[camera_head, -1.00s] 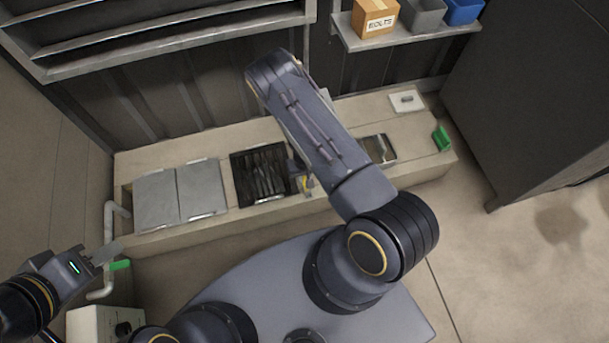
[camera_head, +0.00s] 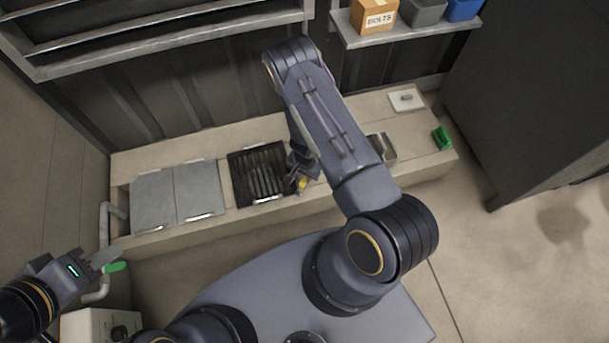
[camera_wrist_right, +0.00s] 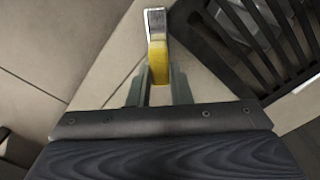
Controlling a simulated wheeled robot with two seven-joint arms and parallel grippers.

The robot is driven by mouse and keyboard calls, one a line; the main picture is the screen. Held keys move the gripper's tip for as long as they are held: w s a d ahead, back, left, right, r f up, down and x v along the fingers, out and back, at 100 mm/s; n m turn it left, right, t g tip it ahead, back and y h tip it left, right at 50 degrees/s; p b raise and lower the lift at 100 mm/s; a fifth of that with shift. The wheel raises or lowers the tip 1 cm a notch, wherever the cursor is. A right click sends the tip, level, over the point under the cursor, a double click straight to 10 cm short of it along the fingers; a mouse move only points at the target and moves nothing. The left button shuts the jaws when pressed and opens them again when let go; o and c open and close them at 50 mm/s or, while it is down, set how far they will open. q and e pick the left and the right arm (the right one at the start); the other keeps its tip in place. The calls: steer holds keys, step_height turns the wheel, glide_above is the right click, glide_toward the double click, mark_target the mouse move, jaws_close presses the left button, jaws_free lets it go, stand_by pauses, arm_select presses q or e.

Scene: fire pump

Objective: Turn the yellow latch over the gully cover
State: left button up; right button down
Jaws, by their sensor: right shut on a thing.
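The gully cover is a black slatted grate (camera_head: 258,174) set in the long beige ledge; it also shows at the top right of the right wrist view (camera_wrist_right: 262,35). The yellow latch (camera_head: 303,184) sits at the grate's right edge, partly hidden by my right gripper. In the right wrist view the latch (camera_wrist_right: 157,60) has a silver end and stands between my fingers, beside the grate. My right gripper (camera_wrist_right: 158,85) is shut on it. My left gripper (camera_head: 103,257) is far left, away from the grate, by a green handle (camera_head: 116,267); its finger gap is unclear.
Two grey lids (camera_head: 154,201) lie left of the grate. A recessed metal tray (camera_head: 388,148), a white plate (camera_head: 406,99) and a green block (camera_head: 441,138) are to the right. A shelf (camera_head: 400,36) with boxes hangs behind. A pale pipe (camera_head: 104,225) bends at the ledge's left end.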

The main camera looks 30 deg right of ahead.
steer(key=m, duration=0.4)
steer(key=shift+s+m, duration=0.1)
steer(key=shift+m, duration=0.2)
steer(key=m, duration=0.4)
steer(key=shift+s, duration=0.15)
steer(key=shift+m, duration=0.4)
steer(key=c, duration=1.3)
jaws_free()
